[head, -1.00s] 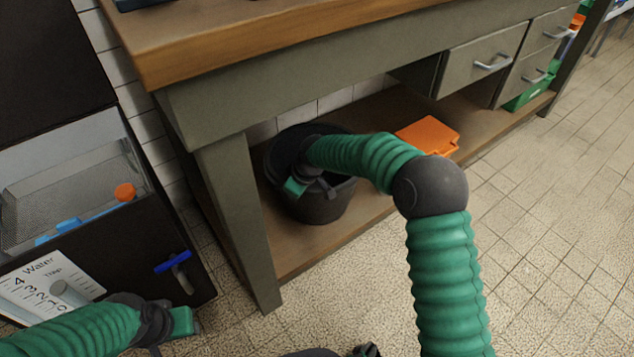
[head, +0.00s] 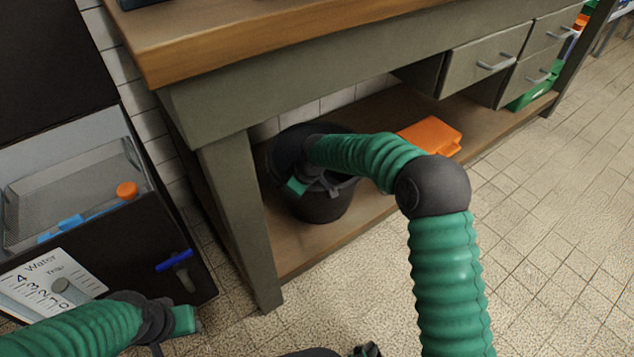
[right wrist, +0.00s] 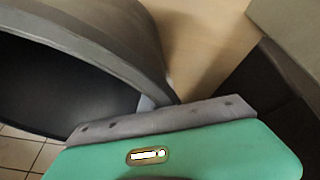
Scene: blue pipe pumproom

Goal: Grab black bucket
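The black bucket (head: 322,208) stands on the wooden lower shelf under the workbench in the head view. My right gripper (head: 314,190) is over its near upper part, at the rim, and my arm hides part of the opening. In the right wrist view, the bucket's rim and wall (right wrist: 110,50) curve right up to the gripper's grey edge (right wrist: 160,118). Whether the jaws are closed on the rim cannot be made out. My left gripper (head: 172,335) is low at the left, apart from the bucket, with nothing seen in it.
The workbench leg (head: 238,220) stands left of the bucket, and the wooden top (head: 250,40) overhangs it. An orange case (head: 430,136) lies on the shelf to the right. A dark cabinet with a blue-handled tap (head: 174,261) is at the left. The tiled floor (head: 550,210) at right is clear.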

